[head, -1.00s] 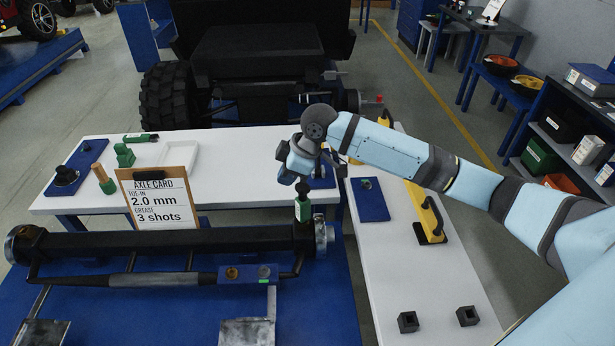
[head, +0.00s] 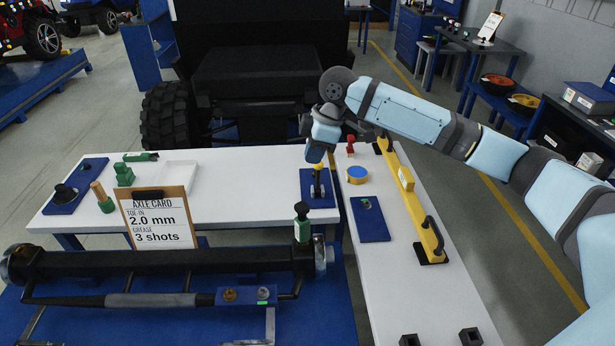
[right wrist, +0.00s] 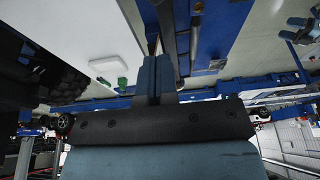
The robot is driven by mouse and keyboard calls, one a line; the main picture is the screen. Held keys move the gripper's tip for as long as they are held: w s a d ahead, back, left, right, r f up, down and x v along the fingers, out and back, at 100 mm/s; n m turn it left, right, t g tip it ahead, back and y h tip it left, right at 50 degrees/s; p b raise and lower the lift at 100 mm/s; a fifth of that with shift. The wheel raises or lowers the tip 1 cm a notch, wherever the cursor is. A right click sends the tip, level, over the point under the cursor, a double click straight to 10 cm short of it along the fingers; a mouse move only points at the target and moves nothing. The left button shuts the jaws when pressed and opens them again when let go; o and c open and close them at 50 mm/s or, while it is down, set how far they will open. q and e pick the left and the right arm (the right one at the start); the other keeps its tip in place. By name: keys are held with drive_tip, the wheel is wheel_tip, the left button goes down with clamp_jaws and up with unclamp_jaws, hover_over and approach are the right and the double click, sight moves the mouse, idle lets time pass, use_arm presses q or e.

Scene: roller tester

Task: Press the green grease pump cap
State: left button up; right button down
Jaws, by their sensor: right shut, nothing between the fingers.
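A green pump body with a dark round cap (head: 302,210) stands upright at the right end of the long black axle (head: 170,262). My right gripper (head: 314,158) is shut and empty. It is above and behind the pump, clear of it, over the back table and close to a yellow-topped dark post (head: 318,180) on a blue mat; I cannot tell if they touch. In the right wrist view my closed fingers (right wrist: 158,75) point away from the camera. My left gripper is not in view.
An axle card (head: 158,220) reading 2.0 mm and 3 shots stands behind the axle. Green items (head: 124,174) and a white tray (head: 175,173) lie on the back table. A yellow level-like bar (head: 412,195) and a blue mat (head: 370,222) lie on the right table.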

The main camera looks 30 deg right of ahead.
sight(303, 206)
drive_tip(key=x, duration=0.4)
drive_tip(key=p+x, duration=0.1)
drive_tip(key=x, duration=0.3)
drive_tip(key=p+x, duration=0.1)
drive_tip(key=x, duration=0.3)
drive_tip(key=shift+s+d+f, duration=0.1)
drive_tip(key=shift+d+f, duration=0.05)
drive_tip(key=shift+d, duration=0.2)
drive_tip(key=shift+f, duration=0.55)
drive_tip(key=shift+f, duration=1.45)
drive_tip(key=shift+s, duration=0.1)
